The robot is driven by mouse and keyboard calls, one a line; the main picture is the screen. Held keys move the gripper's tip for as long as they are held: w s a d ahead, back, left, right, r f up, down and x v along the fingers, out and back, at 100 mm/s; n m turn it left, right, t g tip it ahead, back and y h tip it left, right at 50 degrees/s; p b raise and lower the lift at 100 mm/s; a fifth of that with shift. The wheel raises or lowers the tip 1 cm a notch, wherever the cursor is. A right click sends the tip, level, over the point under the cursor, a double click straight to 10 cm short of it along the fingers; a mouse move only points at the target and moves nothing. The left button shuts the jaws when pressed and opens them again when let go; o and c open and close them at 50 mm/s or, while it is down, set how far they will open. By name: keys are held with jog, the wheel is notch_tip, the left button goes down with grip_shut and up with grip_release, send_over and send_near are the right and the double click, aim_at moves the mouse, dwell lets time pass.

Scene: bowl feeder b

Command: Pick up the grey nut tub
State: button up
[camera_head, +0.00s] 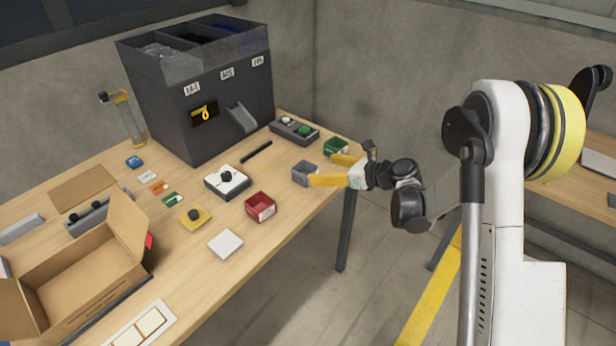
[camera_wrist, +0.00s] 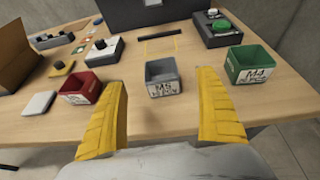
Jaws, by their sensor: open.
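The grey nut tub (camera_head: 304,174) stands upright on the table near its right edge. In the wrist view the grey tub (camera_wrist: 163,80) shows a white M5 label on its front and lies between and beyond my two yellow fingers. My gripper (camera_head: 335,170) is open, with its fingers pointing at the tub from the right. The gripper also shows in the wrist view (camera_wrist: 163,118), with nothing between its fingertips. In the head view the near finger overlaps the tub's right side; I cannot tell whether it touches.
A green tub (camera_head: 336,146) labelled M4 and a red tub (camera_head: 260,206) stand on either side of the grey one. A button box (camera_head: 294,131), a black bar (camera_head: 257,152) and the dark feeder (camera_head: 215,120) are behind. An open cardboard box (camera_head: 75,285) is at left.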

aim_at(316, 169)
jog(key=b+x, duration=0.1)
jog(key=x, duration=0.2)
jog(key=shift+w+a+f, duration=0.15)
jog(key=shift+a+f, duration=0.05)
jog(key=shift+f, duration=0.1)
jog(key=b+x, duration=0.1)
jog(key=x, duration=0.1)
jog(key=b+x, duration=0.1)
jog(key=x, duration=0.1)
jog(key=shift+w+a+f, duration=0.15)
jog(key=shift+a+f, duration=0.1)
jog(key=shift+f, duration=0.2)
jog(key=shift+r, duration=0.1)
jog(key=c, duration=1.3)
